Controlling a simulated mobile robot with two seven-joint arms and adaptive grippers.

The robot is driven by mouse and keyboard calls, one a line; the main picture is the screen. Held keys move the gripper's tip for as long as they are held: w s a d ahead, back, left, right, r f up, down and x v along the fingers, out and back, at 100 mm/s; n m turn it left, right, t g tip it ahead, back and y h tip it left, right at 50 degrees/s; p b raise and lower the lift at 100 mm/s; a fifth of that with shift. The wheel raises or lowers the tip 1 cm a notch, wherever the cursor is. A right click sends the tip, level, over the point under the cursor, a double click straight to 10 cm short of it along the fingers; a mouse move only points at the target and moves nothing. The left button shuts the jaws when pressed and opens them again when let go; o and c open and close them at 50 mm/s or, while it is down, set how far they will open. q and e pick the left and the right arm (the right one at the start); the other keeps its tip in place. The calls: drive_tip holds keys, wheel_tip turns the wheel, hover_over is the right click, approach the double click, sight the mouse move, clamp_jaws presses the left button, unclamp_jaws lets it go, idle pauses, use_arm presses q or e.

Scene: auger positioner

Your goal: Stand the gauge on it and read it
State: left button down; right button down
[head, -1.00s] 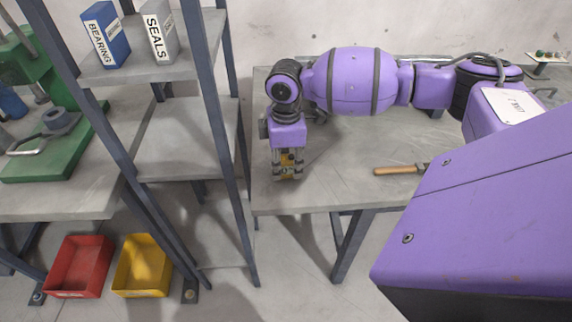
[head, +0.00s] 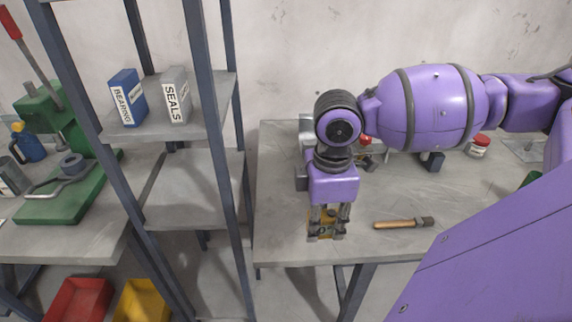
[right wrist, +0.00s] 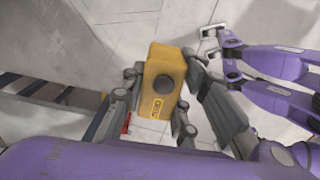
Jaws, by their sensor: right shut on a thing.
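The gauge appears to be the yellow block held by my right gripper (head: 327,224). In the right wrist view this yellow block (right wrist: 163,80) has a round dark spot and a small label, and sits between the grey fingers (right wrist: 160,107). My right gripper is shut on it. In the head view the gripper points down over the front part of the right bench (head: 285,240). I cannot tell whether the block touches the bench. Its reading is not legible. What the gauge stands on is not clear from these views. My left gripper is not in view.
A wooden-handled tool (head: 403,223) lies right of the gripper. A shelf rack (head: 190,190) with a blue BEARING box (head: 127,98) and a grey SEALS box (head: 175,96) stands left. Beyond it is a green press (head: 60,190). Red (head: 78,302) and yellow bins (head: 142,303) sit low.

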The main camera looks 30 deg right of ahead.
drive_tip(key=shift+s+r, duration=0.1)
drive_tip(key=shift+s, duration=0.1)
drive_tip(key=shift+m, duration=0.3)
drive_tip(key=m, duration=0.1)
drive_tip(key=d+m, duration=0.1)
drive_tip(key=shift+s+d+m, duration=0.25)
drive_tip(key=shift+s+m, duration=0.05)
drive_tip(key=shift+s+d+f+m, duration=0.15)
drive_tip(key=shift+f+m, duration=0.2)
drive_tip(key=shift+m, duration=0.65)
drive_tip(key=shift+a+f+m, duration=0.1)
drive_tip(key=shift+a+m, duration=0.2)
drive_tip(key=shift+m, duration=0.6)
drive_tip(key=w+a+r+m+p, duration=0.1)
drive_tip(key=w+a+m, duration=0.1)
drive_tip(key=a, duration=0.5)
drive_tip(key=w+a+r+m+p, duration=0.1)
drive_tip(key=w+a+r+m, duration=0.1)
drive_tip(key=a, duration=0.6)
drive_tip(key=shift+w+a+r+m, duration=0.3)
drive_tip(key=shift+w+m, duration=0.2)
drive_tip(key=shift+m, duration=0.1)
